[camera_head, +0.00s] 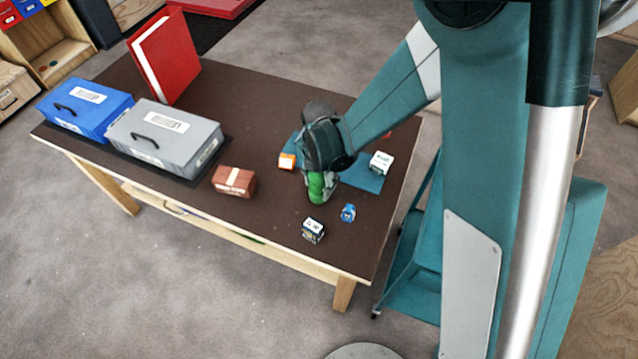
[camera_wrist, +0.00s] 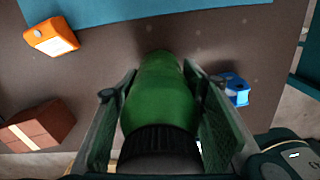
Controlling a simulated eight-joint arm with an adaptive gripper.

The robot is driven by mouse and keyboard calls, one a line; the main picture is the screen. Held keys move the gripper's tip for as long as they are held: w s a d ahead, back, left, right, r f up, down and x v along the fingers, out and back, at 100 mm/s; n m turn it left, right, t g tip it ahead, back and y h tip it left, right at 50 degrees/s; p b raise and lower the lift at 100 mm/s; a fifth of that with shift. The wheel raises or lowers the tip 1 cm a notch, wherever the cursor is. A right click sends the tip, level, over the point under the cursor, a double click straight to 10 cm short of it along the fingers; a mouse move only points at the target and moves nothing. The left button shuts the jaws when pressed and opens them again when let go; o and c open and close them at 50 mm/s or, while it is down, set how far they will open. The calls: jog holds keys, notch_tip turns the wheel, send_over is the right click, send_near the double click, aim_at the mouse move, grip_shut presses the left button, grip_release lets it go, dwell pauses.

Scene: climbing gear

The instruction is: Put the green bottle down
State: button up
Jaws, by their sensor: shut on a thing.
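The green bottle (camera_wrist: 160,95) is held between the two fingers of my gripper (camera_wrist: 160,118) in the wrist view, its dark ribbed cap towards the camera. In the head view the green bottle (camera_head: 318,188) shows below my gripper (camera_head: 325,172), over the front right part of the dark table top. It looks roughly upright. My gripper is shut on it. The bottle's far end is hidden in the wrist view, and I cannot tell whether it touches the table.
The dark table (camera_head: 270,100) carries a blue case (camera_head: 90,118), a grey case (camera_head: 185,155), a red book (camera_head: 165,60), a brown box (camera_head: 234,181), an orange box (camera_head: 287,161), a white box (camera_head: 380,162), a small dark-and-white box (camera_head: 313,230) and a blue item (camera_head: 348,213). A blue mat (camera_head: 370,182) lies behind the bottle.

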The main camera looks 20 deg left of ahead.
jog(key=shift+f, duration=0.15)
jog(key=o, duration=1)
jog(key=shift+r, duration=0.25)
jog(key=shift+r+p, duration=0.3)
jog(key=shift+r, duration=5.65)
